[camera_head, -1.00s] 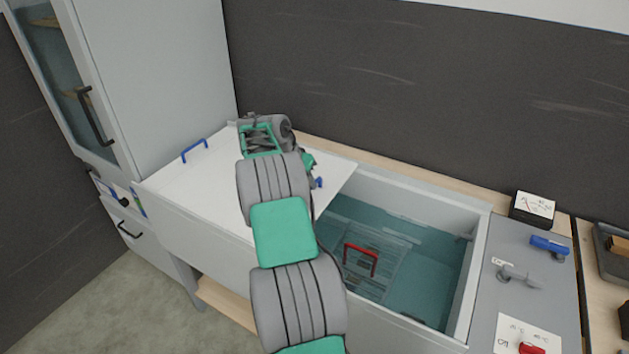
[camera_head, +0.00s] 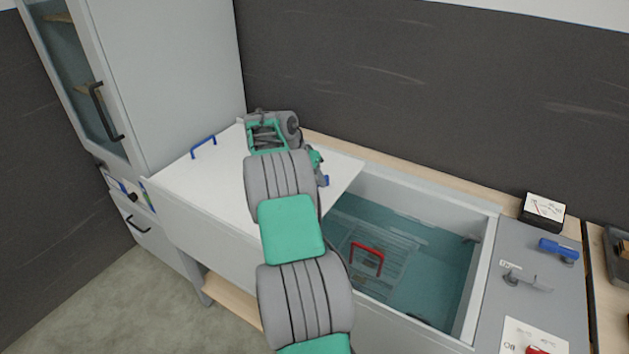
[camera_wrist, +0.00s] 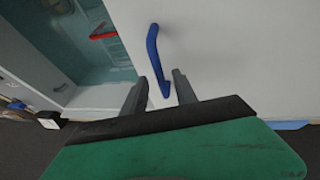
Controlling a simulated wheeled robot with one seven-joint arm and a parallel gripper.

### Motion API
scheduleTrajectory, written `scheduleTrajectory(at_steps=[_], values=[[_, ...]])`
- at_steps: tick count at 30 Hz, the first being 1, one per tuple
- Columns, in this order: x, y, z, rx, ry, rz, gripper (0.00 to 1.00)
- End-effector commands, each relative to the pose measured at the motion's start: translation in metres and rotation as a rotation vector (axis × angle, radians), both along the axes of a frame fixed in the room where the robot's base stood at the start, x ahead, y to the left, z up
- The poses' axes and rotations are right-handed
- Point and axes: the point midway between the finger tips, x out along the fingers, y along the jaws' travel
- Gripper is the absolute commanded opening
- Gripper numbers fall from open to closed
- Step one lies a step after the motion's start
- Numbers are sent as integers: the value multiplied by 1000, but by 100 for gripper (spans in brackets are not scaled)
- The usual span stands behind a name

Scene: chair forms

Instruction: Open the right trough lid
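The trough (camera_head: 485,262) is open on its right side, showing water inside. A white lid panel (camera_head: 345,176) covers the left part, its right edge over the opening. Whether it is one panel or two stacked is hidden by my arm. One blue handle (camera_head: 203,146) is at its left; another blue handle (camera_head: 326,181) is near its right edge, partly behind my wrist. In the wrist view, my gripper (camera_wrist: 160,78) has its fingers apart, one on each side of the near end of the blue handle (camera_wrist: 153,45), with gaps visible.
A red-handled clear basket (camera_head: 367,260) sits in the water. A grey cabinet (camera_head: 170,70) stands at the left. A grey counter (camera_head: 500,310) with a black gauge box (camera_head: 541,212) and blue (camera_head: 558,250) and red fittings is at the right. A dark wall is behind.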

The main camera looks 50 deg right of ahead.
Motion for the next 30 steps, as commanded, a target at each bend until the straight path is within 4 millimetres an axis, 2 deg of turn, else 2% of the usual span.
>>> scheduleTrajectory(at_steps=[6, 11, 25, 28, 29, 30], values=[[7, 17, 39, -4, -5, 2, 34], [9, 28, 62, -2, -3, 0, 34], [10, 32, 69, 0, -2, 6, 34], [19, 53, 83, 4, -8, 78, 34], [22, 65, 91, 6, -10, 119, 34], [27, 86, 103, 11, -15, 186, 34]])
